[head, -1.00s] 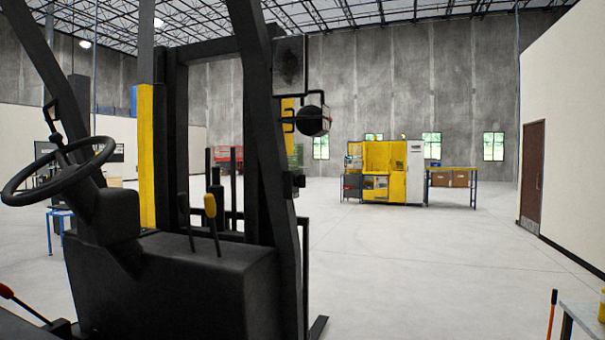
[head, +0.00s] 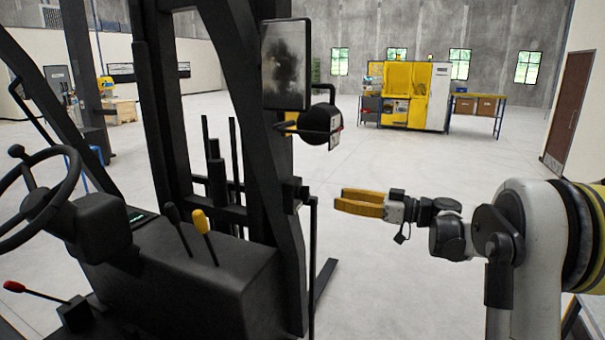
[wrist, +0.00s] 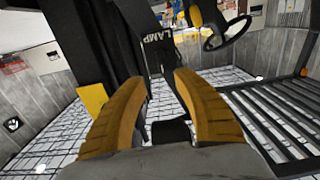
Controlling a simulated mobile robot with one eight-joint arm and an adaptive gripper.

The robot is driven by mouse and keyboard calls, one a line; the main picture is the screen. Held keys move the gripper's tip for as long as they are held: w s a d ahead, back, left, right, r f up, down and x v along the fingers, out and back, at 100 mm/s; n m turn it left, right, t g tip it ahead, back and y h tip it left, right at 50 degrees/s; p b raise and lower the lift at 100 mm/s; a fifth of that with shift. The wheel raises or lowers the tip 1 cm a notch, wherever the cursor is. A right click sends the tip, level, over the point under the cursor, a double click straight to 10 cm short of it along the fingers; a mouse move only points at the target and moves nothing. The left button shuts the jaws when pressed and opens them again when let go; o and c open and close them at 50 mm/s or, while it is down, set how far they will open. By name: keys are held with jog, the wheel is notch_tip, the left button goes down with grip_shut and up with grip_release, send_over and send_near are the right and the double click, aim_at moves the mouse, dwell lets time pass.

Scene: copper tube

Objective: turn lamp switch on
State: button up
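The forklift's black upright (head: 262,165) stands in front of me in the head view. A small dark block (head: 295,190) juts from its right side. In the wrist view, the white word LAMP is printed on the black post (wrist: 157,45), just beyond my fingertips. The switch itself cannot be made out clearly. A round black lamp (head: 320,118) is mounted higher on the forklift. My gripper (head: 340,203) comes in from the right, a little right of the block. In the wrist view its two yellow-brown fingers (wrist: 161,80) are apart, with nothing seen held.
The forklift's steering wheel (head: 45,180) and yellow-knobbed lever (head: 203,225) are at the left. A mirror-like panel (head: 287,63) hangs above the lamp. A yellow machine (head: 405,90) stands far back. The floor between is open.

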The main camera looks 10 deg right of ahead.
aim_at(309, 193)
jog(key=x, duration=1)
jog(key=shift+w+a, duration=0.1)
jog(key=shift+a, duration=0.25)
jog(key=shift+r, duration=0.1)
grip_shut()
